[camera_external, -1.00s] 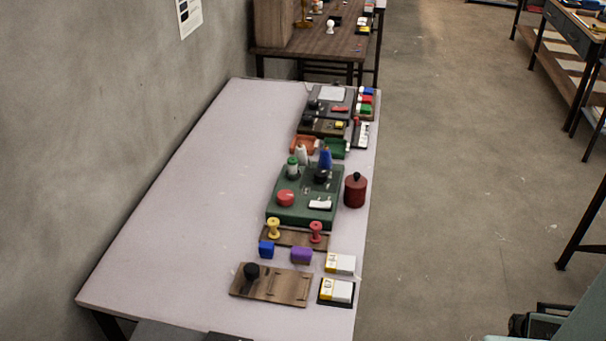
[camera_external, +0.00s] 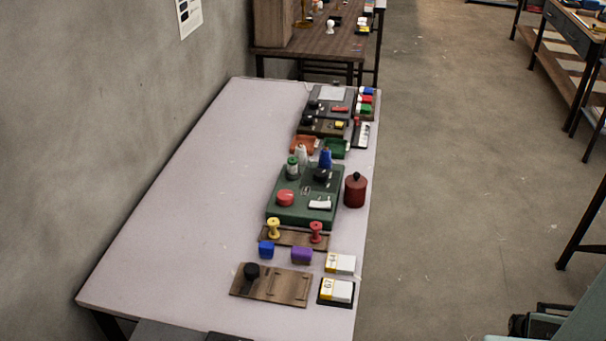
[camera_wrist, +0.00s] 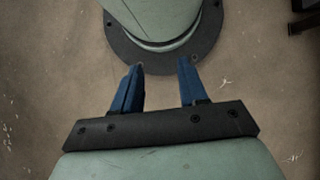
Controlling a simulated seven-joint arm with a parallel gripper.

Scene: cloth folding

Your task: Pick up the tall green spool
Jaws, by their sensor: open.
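The green spool (camera_external: 292,168) stands upright at the back left of the dark green tray (camera_external: 290,214) in the external view, with a pale top. A white spool (camera_external: 302,155) and a blue spool (camera_external: 325,160) stand just behind and to its right. My gripper (camera_wrist: 158,82) shows only in the wrist view. Its two blue fingers are apart with nothing between them, above the floor and my own base. The gripper is far from the spool, and no spool shows in the wrist view.
A red round piece (camera_external: 286,197) and a white piece (camera_external: 320,204) lie on the tray. A dark red canister (camera_external: 355,190) stands right of it. Yellow (camera_external: 273,228) and red (camera_external: 316,232) spools stand in front. The left of the pale table (camera_external: 190,220) is clear.

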